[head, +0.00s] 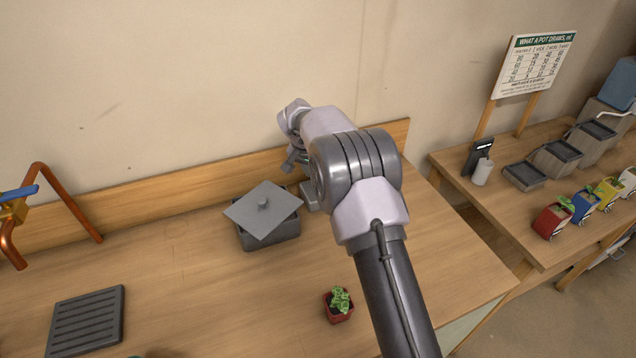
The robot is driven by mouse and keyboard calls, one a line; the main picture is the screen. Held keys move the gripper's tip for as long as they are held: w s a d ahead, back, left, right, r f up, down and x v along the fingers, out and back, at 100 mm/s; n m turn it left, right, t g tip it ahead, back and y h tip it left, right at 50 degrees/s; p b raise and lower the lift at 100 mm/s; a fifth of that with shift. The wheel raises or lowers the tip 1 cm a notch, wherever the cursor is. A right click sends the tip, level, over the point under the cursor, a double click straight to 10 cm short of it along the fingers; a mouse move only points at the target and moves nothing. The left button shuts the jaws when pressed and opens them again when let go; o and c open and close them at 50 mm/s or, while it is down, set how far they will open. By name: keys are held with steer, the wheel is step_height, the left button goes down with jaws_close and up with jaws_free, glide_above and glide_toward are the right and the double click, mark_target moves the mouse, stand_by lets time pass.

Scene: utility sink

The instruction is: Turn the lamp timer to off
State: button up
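My arm reaches over the wooden bench (220,290) toward the wooden backboard. My gripper (289,163) points down near the backboard, behind the lidded grey box. Its fingertips are small and partly hidden by my own wrist, so I cannot tell whether it is open or shut. A small grey block (309,196) shows just below and right of the gripper, partly covered by my arm. I cannot tell whether it is the lamp timer, and no dial or marking is readable. I cannot tell whether the gripper touches it.
A grey box (270,232) with a tilted lid (263,212) stands close to the gripper. A small red pot with a plant (338,309) is left of my forearm. A slatted grey tray (86,321) and copper pipe (70,200) are at left. Another table (500,205) stands right.

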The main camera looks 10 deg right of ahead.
steer(key=x, duration=0.4)
steer(key=shift+f+b, duration=0.25)
steer(key=shift+b, duration=0.1)
steer(key=shift+w, duration=0.1)
jaws_close()
